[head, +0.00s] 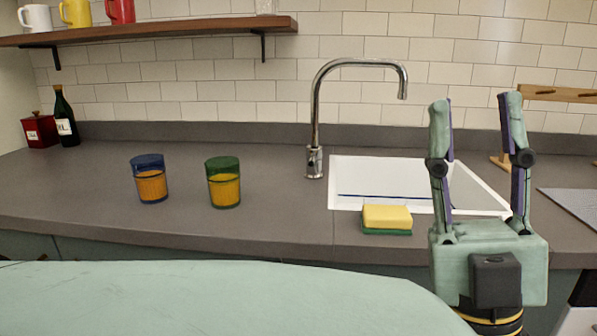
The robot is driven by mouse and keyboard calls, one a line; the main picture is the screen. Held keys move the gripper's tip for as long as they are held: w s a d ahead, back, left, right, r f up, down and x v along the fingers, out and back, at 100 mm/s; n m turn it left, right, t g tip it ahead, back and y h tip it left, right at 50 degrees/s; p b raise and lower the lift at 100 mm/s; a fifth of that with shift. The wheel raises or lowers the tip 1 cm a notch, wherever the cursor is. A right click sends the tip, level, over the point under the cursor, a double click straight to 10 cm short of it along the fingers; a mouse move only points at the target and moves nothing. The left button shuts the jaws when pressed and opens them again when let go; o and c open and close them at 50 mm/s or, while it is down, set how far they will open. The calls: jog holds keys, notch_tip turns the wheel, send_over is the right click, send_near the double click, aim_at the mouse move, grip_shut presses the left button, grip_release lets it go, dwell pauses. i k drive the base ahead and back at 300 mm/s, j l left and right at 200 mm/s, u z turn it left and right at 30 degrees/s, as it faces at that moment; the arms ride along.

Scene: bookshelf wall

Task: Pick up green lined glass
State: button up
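A green glass (223,182) with an orange lower part stands upright on the grey counter, left of the tap. A similar blue glass (150,178) stands to its left, apart from it. My gripper (475,102) is at the right of the view, pointing up in front of the sink. Its two fingers are spread apart with nothing between them. It is well to the right of the green glass and not touching it.
A yellow and green sponge (387,218) lies at the front of the white sink (345,175). A tall tap (315,120) stands behind. A dark bottle (65,117) and red box (39,130) are far left. A shelf (150,31) with mugs hangs above the counter (270,215).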

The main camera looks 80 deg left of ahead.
aim_at(223, 175)
jog(key=u, duration=3.1)
